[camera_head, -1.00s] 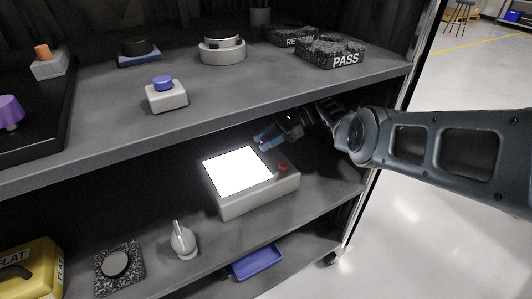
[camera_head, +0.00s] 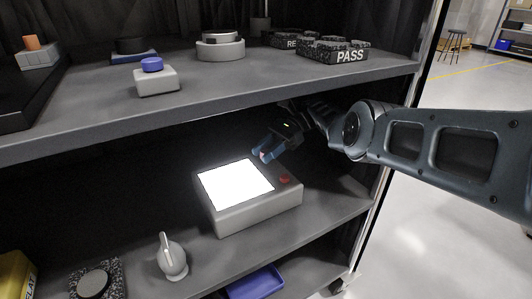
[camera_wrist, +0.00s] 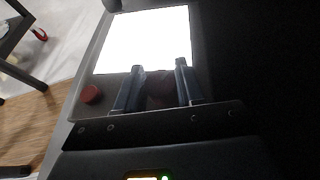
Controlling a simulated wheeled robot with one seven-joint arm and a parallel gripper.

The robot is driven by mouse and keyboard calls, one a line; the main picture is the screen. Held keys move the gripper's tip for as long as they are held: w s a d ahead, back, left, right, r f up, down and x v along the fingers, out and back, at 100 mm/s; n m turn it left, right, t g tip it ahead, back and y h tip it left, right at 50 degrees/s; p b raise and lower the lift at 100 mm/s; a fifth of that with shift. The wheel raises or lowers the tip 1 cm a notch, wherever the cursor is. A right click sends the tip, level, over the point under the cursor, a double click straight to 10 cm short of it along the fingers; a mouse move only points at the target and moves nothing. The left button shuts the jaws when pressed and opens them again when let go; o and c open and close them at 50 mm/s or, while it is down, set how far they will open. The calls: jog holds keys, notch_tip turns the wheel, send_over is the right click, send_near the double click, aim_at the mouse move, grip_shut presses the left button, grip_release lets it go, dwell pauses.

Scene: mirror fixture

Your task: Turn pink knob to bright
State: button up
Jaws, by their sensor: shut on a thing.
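A grey box with a lit white panel (camera_head: 236,184) stands on the middle shelf; the panel glows bright white and also fills the top of the wrist view (camera_wrist: 150,38). A round red knob or button (camera_head: 284,181) sits on the box beside the panel, clear of my fingers; it shows at left in the wrist view (camera_wrist: 91,95). My gripper (camera_head: 262,156) is at the box's back right edge, fingers angled down. In the wrist view its two blue fingers (camera_wrist: 160,68) are shut on a dim, dark pinkish knob (camera_wrist: 160,92), mostly hidden between them.
The upper shelf (camera_head: 220,86) overhangs just above my arm. It carries a blue-topped button box (camera_head: 156,80), a grey ring (camera_head: 220,47) and a PASS block (camera_head: 335,50). A grey lever knob (camera_head: 171,258) and a blue tray (camera_head: 255,282) are lower down.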

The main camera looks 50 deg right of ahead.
jog(key=shift+a, duration=0.15)
jog(key=o, duration=1)
jog(key=shift+c, duration=0.2)
jog(key=shift+r+t+p, duration=0.2)
jog(key=shift+t+p, duration=0.1)
jog(key=shift+p, duration=0.55)
jog(key=shift+m+p, duration=0.4)
jog(key=shift+p, duration=0.15)
